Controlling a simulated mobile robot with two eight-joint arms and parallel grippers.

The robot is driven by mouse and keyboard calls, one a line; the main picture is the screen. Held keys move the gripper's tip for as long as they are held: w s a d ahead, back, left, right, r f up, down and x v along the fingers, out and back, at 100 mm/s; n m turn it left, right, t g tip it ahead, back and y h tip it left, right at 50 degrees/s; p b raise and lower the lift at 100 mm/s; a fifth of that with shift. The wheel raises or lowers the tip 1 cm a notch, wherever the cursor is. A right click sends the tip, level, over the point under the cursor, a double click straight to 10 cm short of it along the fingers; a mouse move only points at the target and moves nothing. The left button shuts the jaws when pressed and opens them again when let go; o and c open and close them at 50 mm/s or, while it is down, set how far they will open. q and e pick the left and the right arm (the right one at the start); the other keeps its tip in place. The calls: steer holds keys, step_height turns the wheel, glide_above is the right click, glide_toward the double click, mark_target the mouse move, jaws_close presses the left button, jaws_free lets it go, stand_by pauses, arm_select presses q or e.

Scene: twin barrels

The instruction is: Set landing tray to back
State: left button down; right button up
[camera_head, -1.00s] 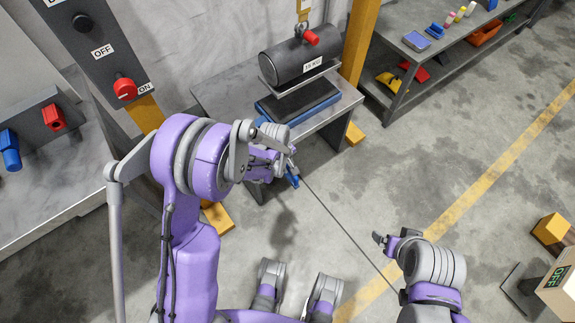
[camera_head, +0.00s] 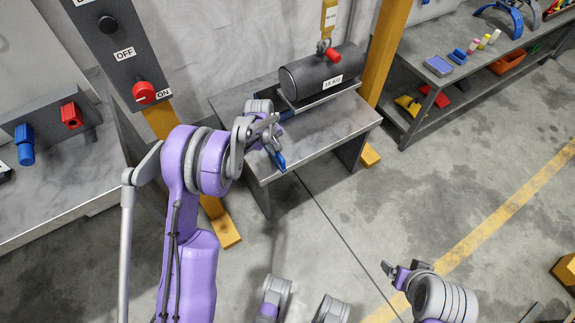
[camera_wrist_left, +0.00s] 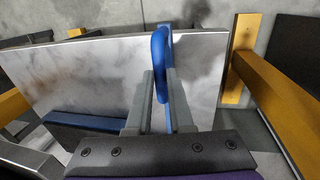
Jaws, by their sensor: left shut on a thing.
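The landing tray shows only as a blue strip (camera_head: 287,115) on the grey bench (camera_head: 330,138), beneath the dark barrel (camera_head: 325,70). Most of it is hidden by the barrel, its plate and my left arm. In the left wrist view a blue-edged part (camera_wrist_left: 88,123) lies along the bench top. My left gripper (camera_head: 270,143) is over the bench's front edge, shut on a blue loop handle (camera_wrist_left: 160,62). The handle also shows in the head view (camera_head: 278,159). I cannot tell how it joins the tray. My right gripper (camera_head: 398,270) is open and empty above the floor.
A yellow post (camera_head: 382,50) stands right of the bench. A control panel with a red knob (camera_head: 143,92) is at the left. A shelf rack (camera_head: 425,85) with several small items is at the right. The floor between is clear.

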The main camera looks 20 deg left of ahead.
arm_select(q)
steer(key=w+a, duration=0.1)
steer(key=a, duration=0.1)
steer(key=w+a, duration=0.2)
steer(key=shift+w+a+b, duration=0.2)
steer(key=shift+a+b, duration=0.05)
steer(key=shift+b, duration=0.05)
steer(key=shift+w+a+r, duration=0.1)
steer(key=shift+w+a, duration=0.1)
steer(key=shift+a, duration=0.05)
steer(key=c, duration=0.8)
jaws_free()
steer(key=r, duration=0.3)
steer(key=s+a+r+p, duration=0.1)
steer(key=r, duration=0.6)
steer(key=shift+s+a+r, duration=0.15)
steer(key=shift+s+r, duration=0.1)
steer(key=shift+s, duration=0.05)
